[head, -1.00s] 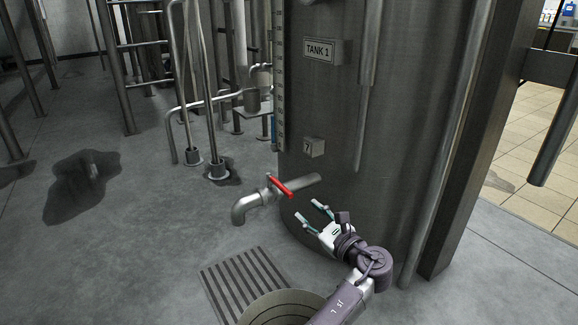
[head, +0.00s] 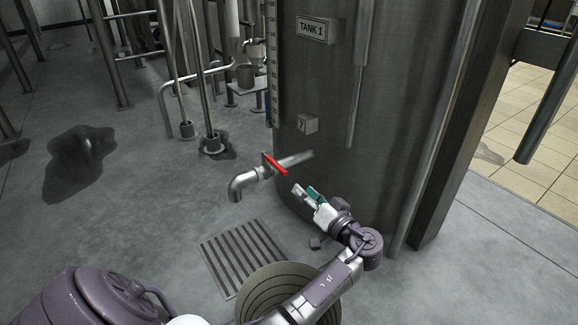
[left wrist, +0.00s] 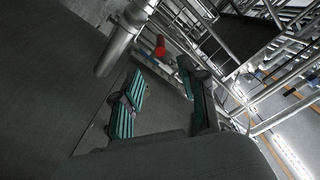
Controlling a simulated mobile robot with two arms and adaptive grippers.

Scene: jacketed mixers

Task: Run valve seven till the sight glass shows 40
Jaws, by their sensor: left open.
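Valve seven is a tap with a red lever (head: 275,164) on a steel pipe with a bent spout (head: 238,186), coming out of tank 1 (head: 345,100) below the "7" plate (head: 307,124). My left gripper (head: 304,191) is open and empty, a little right of and below the lever, apart from it. In the left wrist view the red lever (left wrist: 160,46) shows beyond the open teal-padded fingers (left wrist: 163,98). The sight glass (head: 272,60) is a graduated strip up the tank's left edge. Blue shows low in it; its numbers are too small to read. My right gripper is out of view.
A floor grate (head: 243,254) lies below the spout, with a round ribbed thing (head: 290,282) beside it. Steel pipes and stands (head: 188,80) are at the back left. A dark wet patch (head: 80,165) lies on the floor at left.

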